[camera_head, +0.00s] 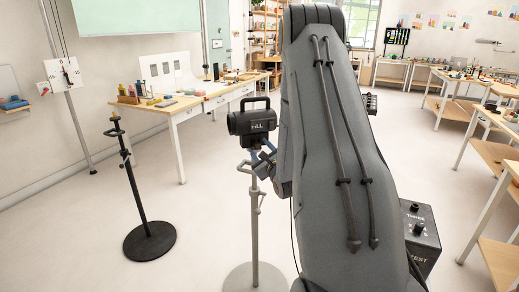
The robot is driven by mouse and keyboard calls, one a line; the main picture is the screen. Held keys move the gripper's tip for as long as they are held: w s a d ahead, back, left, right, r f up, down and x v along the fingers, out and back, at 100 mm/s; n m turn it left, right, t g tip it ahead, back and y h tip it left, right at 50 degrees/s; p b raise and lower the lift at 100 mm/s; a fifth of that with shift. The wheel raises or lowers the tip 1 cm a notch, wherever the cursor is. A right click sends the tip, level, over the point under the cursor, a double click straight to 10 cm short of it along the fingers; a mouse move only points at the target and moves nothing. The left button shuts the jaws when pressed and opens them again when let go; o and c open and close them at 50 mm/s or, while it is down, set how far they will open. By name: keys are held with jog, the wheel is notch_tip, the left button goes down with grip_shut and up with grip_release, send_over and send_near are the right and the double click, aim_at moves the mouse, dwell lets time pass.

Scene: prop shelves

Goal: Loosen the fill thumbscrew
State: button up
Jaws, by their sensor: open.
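The black fill lamp (252,122), with "FILL" lettering and a handle on top, sits on a light grey stand (254,225) left of my arm. Blue-grey finger parts of my gripper (258,160) show just below the lamp, close to the top of the stand. The gripper is open, but my arm hides much of it. I cannot make out the fill thumbscrew clearly among the small dark parts under the lamp. I cannot tell whether the fingers touch anything there.
A black stand (142,200) with a round base stands to the left. A wooden table (187,110) with small props is behind. A black box (421,238) stands right of my arm, and benches (489,118) line the right side. Floor between the two stands is clear.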

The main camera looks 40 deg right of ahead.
jog(key=c, duration=0.9)
jog(key=shift+a, duration=0.2)
jog(key=shift+c, duration=0.8)
jog(key=shift+d, duration=0.15)
